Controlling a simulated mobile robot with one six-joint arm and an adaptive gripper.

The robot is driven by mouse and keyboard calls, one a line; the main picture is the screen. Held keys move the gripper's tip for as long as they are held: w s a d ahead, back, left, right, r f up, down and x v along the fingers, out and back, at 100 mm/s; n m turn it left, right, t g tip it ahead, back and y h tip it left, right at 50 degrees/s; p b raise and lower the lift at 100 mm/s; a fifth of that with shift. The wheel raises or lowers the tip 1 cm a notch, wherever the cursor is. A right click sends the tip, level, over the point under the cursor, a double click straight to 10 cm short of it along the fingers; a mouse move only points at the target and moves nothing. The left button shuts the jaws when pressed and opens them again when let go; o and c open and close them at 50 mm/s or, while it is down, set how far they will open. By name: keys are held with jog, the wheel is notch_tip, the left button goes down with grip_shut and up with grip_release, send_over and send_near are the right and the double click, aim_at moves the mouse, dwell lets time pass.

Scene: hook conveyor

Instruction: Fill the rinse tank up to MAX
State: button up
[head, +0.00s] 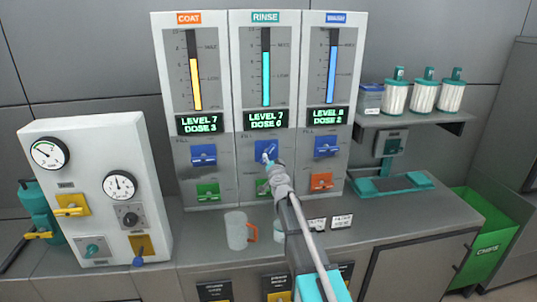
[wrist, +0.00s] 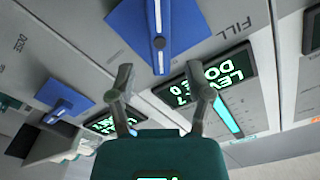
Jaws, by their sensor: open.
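The rinse panel (head: 235,100) is in the middle of three tall panels. Its teal column (head: 266,80) ends a little below the MAX mark. Its display (head: 265,119) reads LEVEL 7, with a dose that looks like 0. The blue fill lever (head: 260,148) sits below the display; it also shows large at the top of the wrist view (wrist: 140,25). My gripper (wrist: 158,72) is open, its two fingers spread below the lever's end. In the head view my gripper (head: 267,158) overlaps the lever; contact cannot be told. The rinse panel's green lever (head: 262,187) is partly hidden behind my arm.
The coat panel (head: 182,85) stands left and a blue-labelled panel (head: 306,60) right, each with a blue lever. A clear mug (head: 236,232) stands on the counter below. A gauge box (head: 85,140) is at left. Lidded jars (head: 423,97) stand on a right shelf.

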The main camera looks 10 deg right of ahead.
aim_at(269, 154)
jog(key=shift+w, duration=2.95)
grip_shut()
